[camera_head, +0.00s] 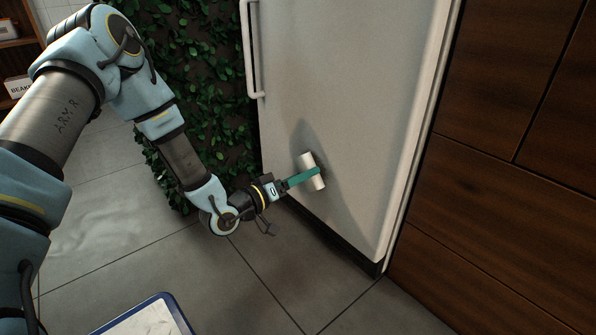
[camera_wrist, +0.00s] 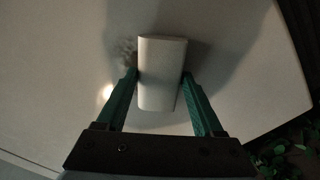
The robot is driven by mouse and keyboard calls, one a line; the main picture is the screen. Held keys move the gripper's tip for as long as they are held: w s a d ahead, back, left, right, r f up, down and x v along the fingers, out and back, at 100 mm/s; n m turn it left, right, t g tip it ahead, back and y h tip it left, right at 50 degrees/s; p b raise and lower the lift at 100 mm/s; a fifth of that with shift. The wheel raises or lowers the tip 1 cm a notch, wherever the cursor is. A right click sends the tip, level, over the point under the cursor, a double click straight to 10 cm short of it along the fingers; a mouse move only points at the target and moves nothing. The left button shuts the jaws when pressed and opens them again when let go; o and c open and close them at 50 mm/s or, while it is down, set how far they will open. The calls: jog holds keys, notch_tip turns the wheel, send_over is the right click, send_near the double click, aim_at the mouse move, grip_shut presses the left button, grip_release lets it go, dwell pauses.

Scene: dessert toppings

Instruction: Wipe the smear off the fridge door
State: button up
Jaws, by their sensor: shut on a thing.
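The fridge door (camera_head: 350,80) is a pale upright panel in front of my arm. My gripper (camera_head: 316,172) is at its lower part, with green fingers shut on a white block (camera_head: 307,160). In the wrist view the block (camera_wrist: 162,60) sits between the two fingertips, in front of the door surface (camera_wrist: 60,60). Whether it touches the door I cannot tell. A faint dark smear (camera_wrist: 126,50) shows on the door just left of the block in the wrist view. The block may hide part of it. In the head view I cannot make the smear out among the shadows.
A long white handle (camera_head: 250,55) runs down the door's left edge. A leafy green wall (camera_head: 195,75) stands to its left, and dark wooden panels (camera_head: 500,210) to its right. A blue-rimmed tray (camera_head: 182,318) is at the bottom. Tiled floor lies open between.

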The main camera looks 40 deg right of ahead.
aim_at(309, 167)
jog(key=shift+s+p, duration=0.4)
jog(key=shift+s, duration=1.45)
jog(key=shift+s+a+p, duration=0.15)
jog(key=shift+s+p, duration=0.2)
jog(key=shift+s, duration=1.3)
jog(key=shift+w+d+r+p, duration=0.1)
jog(key=shift+w+r+p, duration=0.4)
jog(key=shift+w, duration=1.25)
jog(key=shift+w+d+r+p, duration=0.15)
jog(key=shift+w+r+p, duration=0.35)
jog(key=shift+w, duration=1.25)
jog(key=shift+w+d+r+p, duration=0.1)
jog(key=shift+w+r+p, duration=0.35)
jog(key=shift+w, duration=1.3)
jog(key=shift+s+p, duration=0.55)
jog(key=shift+s, duration=1.75)
jog(key=shift+s+a+f+p, duration=0.1)
jog(key=shift+s+p, duration=0.15)
jog(key=shift+s, duration=0.75)
jog(key=shift+s+a+r+p, duration=0.1)
jog(key=shift+s+p, duration=0.15)
jog(key=shift+s, duration=0.8)
jog(key=shift+s+a+f+p, duration=0.1)
jog(key=shift+s+p, duration=0.15)
jog(key=shift+s, duration=0.75)
jog(key=shift+d, duration=0.1)
